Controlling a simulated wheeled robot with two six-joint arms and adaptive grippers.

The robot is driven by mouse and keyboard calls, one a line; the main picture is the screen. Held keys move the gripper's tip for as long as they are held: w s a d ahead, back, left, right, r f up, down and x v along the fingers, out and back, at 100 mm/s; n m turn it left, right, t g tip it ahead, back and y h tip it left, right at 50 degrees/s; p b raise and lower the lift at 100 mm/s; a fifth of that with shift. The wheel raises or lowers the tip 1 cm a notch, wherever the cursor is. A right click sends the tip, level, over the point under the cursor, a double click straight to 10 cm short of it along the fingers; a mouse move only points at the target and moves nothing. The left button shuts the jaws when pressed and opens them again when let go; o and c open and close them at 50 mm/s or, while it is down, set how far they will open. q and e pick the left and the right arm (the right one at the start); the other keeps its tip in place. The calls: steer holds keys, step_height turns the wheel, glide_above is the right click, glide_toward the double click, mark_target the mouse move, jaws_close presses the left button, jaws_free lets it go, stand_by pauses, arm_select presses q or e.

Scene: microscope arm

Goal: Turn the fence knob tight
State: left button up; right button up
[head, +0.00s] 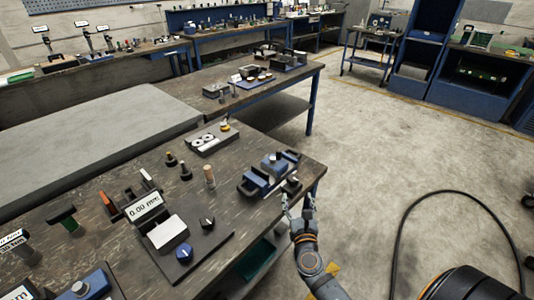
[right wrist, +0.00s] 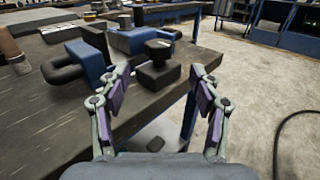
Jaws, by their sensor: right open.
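A dark knob on a squat black block (right wrist: 158,62) stands near the table's edge in the right wrist view, beyond and between my fingertips; no label shows that it is the fence knob. It belongs to or stands beside a blue and black clamp-like fixture (head: 264,176), which also shows in the right wrist view (right wrist: 92,47). My right gripper (head: 298,200) is open and empty just off the table's right edge, its fingers pointing at the block and apart from it. It also shows in the right wrist view (right wrist: 162,75). My left gripper is out of view.
A black plate with a 0.00 mm display (head: 145,206), a black knob (head: 207,222) and a blue knob (head: 184,253) lies nearer on the table. A wooden peg (head: 209,177) stands left of the fixture.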

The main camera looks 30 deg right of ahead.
mark_target(294, 183)
steer(key=x, duration=0.6)
steer(key=p+x, duration=0.1)
steer(key=x, duration=0.3)
steer(key=shift+w+r, duration=0.1)
steer(key=shift+r, duration=0.15)
steer(key=shift+a, duration=0.1)
steer(key=c, duration=1.2)
